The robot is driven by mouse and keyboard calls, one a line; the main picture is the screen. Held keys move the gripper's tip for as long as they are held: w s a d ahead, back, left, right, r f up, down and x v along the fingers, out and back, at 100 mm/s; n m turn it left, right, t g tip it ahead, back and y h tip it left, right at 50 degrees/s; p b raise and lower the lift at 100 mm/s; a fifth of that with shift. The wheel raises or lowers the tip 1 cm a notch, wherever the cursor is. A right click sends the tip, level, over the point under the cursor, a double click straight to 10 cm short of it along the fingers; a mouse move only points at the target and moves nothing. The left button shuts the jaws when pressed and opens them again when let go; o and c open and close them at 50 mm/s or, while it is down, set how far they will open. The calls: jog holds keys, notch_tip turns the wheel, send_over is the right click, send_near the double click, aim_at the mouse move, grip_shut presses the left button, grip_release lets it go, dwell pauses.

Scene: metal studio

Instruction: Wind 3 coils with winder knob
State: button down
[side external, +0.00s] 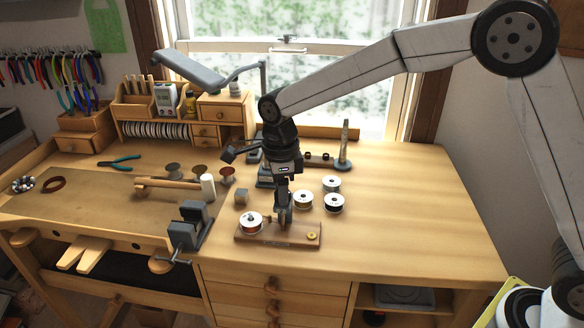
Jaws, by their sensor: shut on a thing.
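The winder is a small wooden board (278,239) near the front of the bench. A white-rimmed spool with copper-coloured wire (251,224) sits at its left end, and a small brass-coloured disc (312,236) is at its right end. My gripper (284,220) points straight down over the middle of the board, just right of that spool. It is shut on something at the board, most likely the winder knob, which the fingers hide. Other white-rimmed spools stand behind and to the right: a dark one (334,203), an orange-wired one (303,199) and another (331,184).
A grey vise (192,226) is clamped at the bench's front edge to the left. Wooden posts and a white cylinder (208,186) stand behind it. The bench's right side is clear.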

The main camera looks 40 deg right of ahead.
jog(key=m, duration=0.5)
jog(key=shift+m, duration=0.4)
jog(key=shift+c, duration=1.1)
grip_release()
jog(key=shift+r, duration=0.15)
jog(key=shift+r, duration=3.8)
